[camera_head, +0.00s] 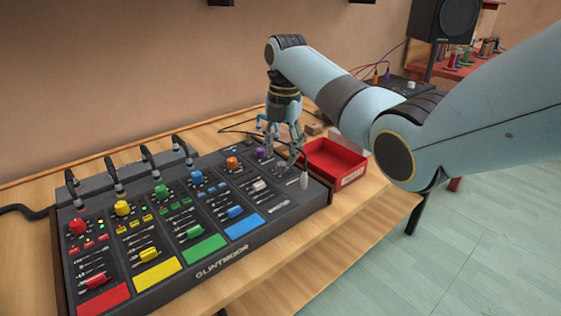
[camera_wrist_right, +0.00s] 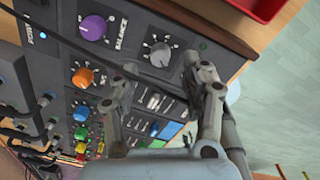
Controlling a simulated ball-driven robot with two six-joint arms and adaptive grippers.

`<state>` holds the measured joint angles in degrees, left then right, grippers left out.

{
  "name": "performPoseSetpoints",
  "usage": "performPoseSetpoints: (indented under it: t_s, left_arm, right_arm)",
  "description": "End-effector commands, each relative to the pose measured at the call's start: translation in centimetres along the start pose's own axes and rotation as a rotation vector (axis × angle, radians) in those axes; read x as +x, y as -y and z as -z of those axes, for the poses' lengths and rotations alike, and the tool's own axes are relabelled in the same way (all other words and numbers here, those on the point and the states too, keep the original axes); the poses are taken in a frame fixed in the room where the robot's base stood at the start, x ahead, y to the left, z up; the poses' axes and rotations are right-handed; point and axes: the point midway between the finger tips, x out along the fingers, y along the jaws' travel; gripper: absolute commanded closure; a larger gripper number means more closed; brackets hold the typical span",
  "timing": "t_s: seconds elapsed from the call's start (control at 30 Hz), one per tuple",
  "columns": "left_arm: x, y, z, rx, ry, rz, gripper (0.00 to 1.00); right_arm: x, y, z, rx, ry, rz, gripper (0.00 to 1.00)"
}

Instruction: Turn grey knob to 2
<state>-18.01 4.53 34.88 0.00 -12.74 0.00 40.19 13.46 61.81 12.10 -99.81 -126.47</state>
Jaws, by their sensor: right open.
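The grey knob (camera_wrist_right: 160,54) is on the mixer panel in the right wrist view, with a ring of marks around it. I cannot read which number it points to. My right gripper (camera_head: 286,163) is over the far right end of the mixer (camera_head: 236,262), pointing down. In the wrist view my right gripper (camera_wrist_right: 162,66) is open, with one finger on each side of the grey knob. I cannot tell whether the fingers touch it. My left gripper is not in view.
A purple knob (camera_wrist_right: 93,28) and an orange knob (camera_wrist_right: 83,77) sit close to the grey one. Coloured sliders and pads fill the rest of the mixer. A red tray (camera_head: 338,166) stands right beside its right end. Cables plug in along the back.

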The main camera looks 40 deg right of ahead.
Motion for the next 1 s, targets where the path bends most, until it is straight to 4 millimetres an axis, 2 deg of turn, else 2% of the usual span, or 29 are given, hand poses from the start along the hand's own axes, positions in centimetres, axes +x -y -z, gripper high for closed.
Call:
performPoseSetpoints:
  t_s: [0.1, 0.2, 0.37, 0.57, 0.93, 1.0]
  left_arm:
    - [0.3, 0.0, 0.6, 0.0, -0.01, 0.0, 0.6]
    - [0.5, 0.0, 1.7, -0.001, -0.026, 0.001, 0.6]
    - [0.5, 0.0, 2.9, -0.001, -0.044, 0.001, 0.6]
    - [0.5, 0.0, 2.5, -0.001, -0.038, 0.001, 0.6]
    - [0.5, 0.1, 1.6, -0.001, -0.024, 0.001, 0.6]
    - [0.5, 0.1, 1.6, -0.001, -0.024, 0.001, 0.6]
  right_arm:
    - [2.0, 0.1, 0.1, 0.0, -0.002, 0.002, 0.53]
    - [3.0, 0.1, 0.0, 0.001, -0.001, 0.002, 0.53]
    - [3.6, 0.0, 0.0, 0.001, 0.001, 0.0, 0.53]
    - [3.6, 0.0, 0.0, 0.001, 0.001, 0.0, 0.53]
    - [3.5, 0.1, 0.0, 0.001, 0.0, 0.001, 1.0]
    - [3.5, 0.1, 0.0, 0.001, 0.0, 0.001, 1.0]
